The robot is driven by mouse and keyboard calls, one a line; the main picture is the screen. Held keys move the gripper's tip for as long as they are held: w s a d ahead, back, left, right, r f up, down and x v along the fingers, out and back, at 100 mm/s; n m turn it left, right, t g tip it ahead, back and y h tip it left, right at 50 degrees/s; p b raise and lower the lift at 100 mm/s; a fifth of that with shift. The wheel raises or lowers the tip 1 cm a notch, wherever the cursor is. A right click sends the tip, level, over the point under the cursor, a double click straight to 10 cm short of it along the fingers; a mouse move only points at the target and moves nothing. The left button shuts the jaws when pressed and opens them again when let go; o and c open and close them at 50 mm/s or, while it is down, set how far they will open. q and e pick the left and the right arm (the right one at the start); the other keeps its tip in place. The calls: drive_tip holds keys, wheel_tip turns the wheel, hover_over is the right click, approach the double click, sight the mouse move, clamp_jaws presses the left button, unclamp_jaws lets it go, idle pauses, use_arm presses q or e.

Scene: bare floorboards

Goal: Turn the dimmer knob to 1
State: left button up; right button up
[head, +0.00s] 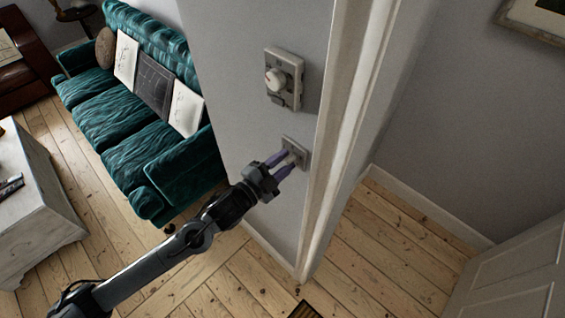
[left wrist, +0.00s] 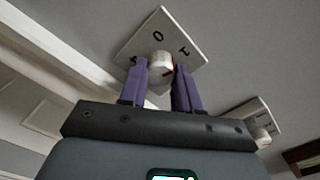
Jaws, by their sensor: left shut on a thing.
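The dimmer is a small square plate (head: 302,155) low on the grey wall end, just left of the white door trim. In the left wrist view the pale plate (left wrist: 183,29) bears dark marks, including a 0 and what looks like a 1. Its round white knob (left wrist: 160,58) has a red mark, partly hidden by a finger. My left gripper (head: 287,159) reaches up from the lower left. Its purple fingers (left wrist: 161,70) stand on either side of the knob, shut on it. My right gripper is out of view.
Above the dimmer is a larger wall control (head: 292,72) with a white dial. The white door trim (head: 341,110) stands close at the right. A teal sofa (head: 115,110) and a white table (head: 35,215) are at the left. Bare floorboards lie below.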

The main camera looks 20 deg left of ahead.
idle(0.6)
use_arm(q)
drive_tip(key=o, duration=1.1)
drive_tip(key=shift+c, duration=0.2)
drive_tip(key=b+v, duration=0.2)
drive_tip(key=v, duration=0.8)
drive_tip(key=shift+s+a, duration=0.15)
drive_tip(key=shift+s, duration=0.2)
drive_tip(key=shift+f, duration=0.1)
